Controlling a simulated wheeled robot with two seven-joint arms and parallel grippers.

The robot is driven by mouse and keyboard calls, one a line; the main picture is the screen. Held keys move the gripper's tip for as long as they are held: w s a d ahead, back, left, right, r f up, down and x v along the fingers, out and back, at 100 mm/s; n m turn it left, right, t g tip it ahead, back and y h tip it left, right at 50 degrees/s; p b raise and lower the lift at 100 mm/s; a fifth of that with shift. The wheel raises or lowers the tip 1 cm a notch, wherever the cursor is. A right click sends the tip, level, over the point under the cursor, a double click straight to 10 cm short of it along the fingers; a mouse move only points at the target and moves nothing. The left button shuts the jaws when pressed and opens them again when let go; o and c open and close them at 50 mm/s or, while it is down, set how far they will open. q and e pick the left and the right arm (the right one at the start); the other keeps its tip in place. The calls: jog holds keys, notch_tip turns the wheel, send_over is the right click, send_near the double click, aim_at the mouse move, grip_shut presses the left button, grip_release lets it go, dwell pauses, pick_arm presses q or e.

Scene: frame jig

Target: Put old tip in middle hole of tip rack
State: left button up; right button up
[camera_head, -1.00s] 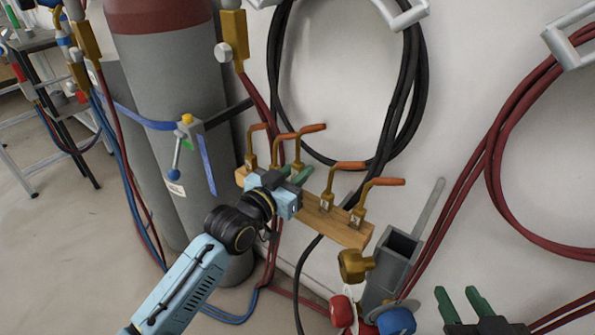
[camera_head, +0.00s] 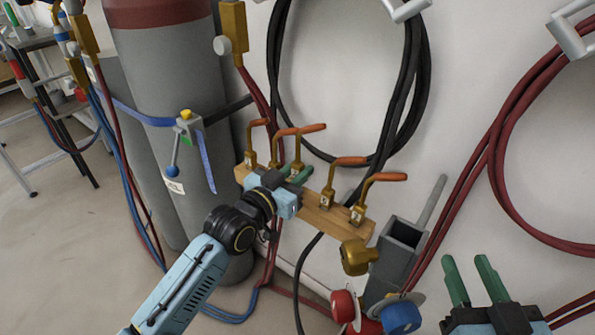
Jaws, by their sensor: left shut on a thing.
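A wooden tip rack (camera_head: 318,212) is fixed low on the wall and holds several bent brass tips with orange ends. One tip (camera_head: 352,163) and another tip (camera_head: 383,177) stand in its right half; a further tip (camera_head: 257,123) stands at its left end. My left gripper (camera_head: 300,174) is at the middle of the rack, its green fingers shut on a tip with an orange end (camera_head: 312,128), seemingly the old tip. The gripper hides this tip's lower end and the hole under it. My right gripper (camera_head: 472,281) is open and empty at bottom right.
A grey gas cylinder (camera_head: 165,85) stands left of the rack. A grey holder (camera_head: 404,235) with a brass fitting (camera_head: 357,257) is at the rack's right. Black hose (camera_head: 415,80) and red hose (camera_head: 495,165) hang on the wall.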

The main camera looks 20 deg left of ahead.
pick_arm(q)
jog(key=shift+f, duration=0.15)
jog(key=shift+f+b, duration=0.35)
jog(key=shift+f, duration=0.55)
pick_arm(e)
jog(key=shift+s+a+r+t+y, duration=0.15)
jog(key=shift+r+t+y, duration=0.15)
jog(key=shift+r+t, duration=0.6)
jog(key=shift+a+r+t+y, duration=0.15)
jog(key=shift+r+t+y, duration=0.25)
jog(key=shift+r, duration=0.85)
jog(key=shift+f, duration=0.2)
pick_arm(q)
jog(key=shift+f+b, duration=0.35)
jog(key=shift+f, duration=0.35)
pick_arm(e)
jog(key=shift+f, duration=0.15)
